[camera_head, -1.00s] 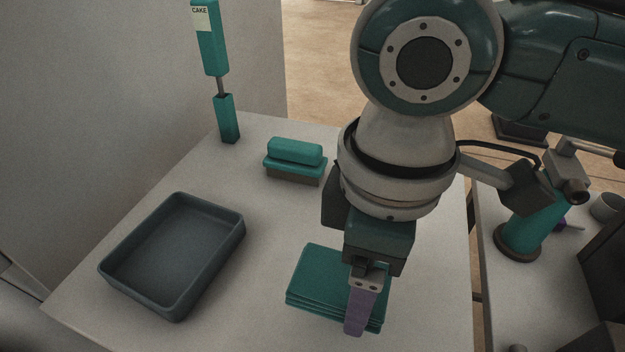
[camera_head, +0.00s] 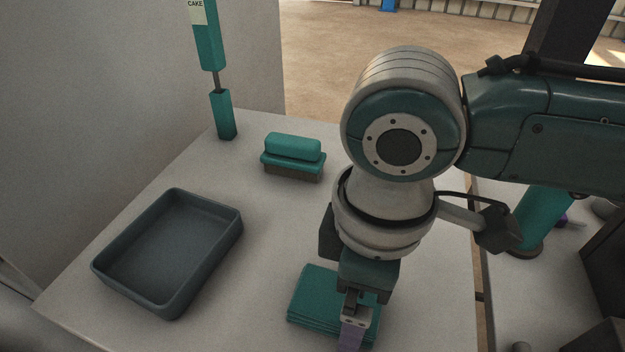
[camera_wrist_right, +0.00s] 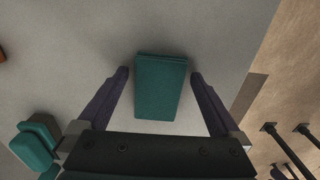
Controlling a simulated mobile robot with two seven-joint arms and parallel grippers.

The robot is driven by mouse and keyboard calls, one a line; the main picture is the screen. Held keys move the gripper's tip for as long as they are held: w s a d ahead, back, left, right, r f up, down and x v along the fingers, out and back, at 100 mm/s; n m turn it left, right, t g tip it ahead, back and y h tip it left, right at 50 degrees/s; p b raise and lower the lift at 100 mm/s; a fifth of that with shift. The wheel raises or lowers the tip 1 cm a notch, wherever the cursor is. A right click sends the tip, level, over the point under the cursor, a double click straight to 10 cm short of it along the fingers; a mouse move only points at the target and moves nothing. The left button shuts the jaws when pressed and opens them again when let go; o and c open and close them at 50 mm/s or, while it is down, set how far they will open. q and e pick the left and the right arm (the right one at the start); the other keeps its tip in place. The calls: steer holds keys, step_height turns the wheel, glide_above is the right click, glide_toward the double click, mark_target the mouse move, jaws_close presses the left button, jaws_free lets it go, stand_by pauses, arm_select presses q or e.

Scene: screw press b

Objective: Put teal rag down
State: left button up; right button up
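The teal rag (camera_head: 312,296), a folded stack of layers, lies on the pale table (camera_head: 240,300) near the front in the head view. It also shows between my fingers in the right wrist view (camera_wrist_right: 161,88). My right gripper (camera_head: 353,335) is over the rag, with one purple finger visible in front of it in the head view. In the right wrist view the two fingers (camera_wrist_right: 159,75) are apart, one on each side of the rag, with a narrow gap on both sides. The gripper is open. My left gripper is not in view.
A dark grey tray (camera_head: 205,278) stands left of the rag. A teal brush (camera_head: 292,155) sits behind, and a teal upright post with a label (camera_head: 223,115) stands at the back-left corner. Free table lies between tray and rag. A gap separates a second table at right.

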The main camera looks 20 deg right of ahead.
step_height(320, 180, up, 12)
steer(key=p, duration=0.3)
steer(key=s+a+f+m+t+y, duration=0.1)
steer(key=s+a+f+m+y, duration=0.15)
steer(key=s+a, duration=0.2)
steer(key=s+d+f+m+t+h, duration=0.1)
steer(key=s+d+m, duration=0.2)
steer(key=d, duration=0.3)
steer(key=s+d+f+m+t+h, duration=0.1)
steer(key=s+d+m, duration=0.2)
steer(key=d, duration=0.3)
steer(key=shift+s+m+t, duration=0.25)
steer(key=shift+m+t, duration=0.05)
steer(key=shift+m, duration=0.05)
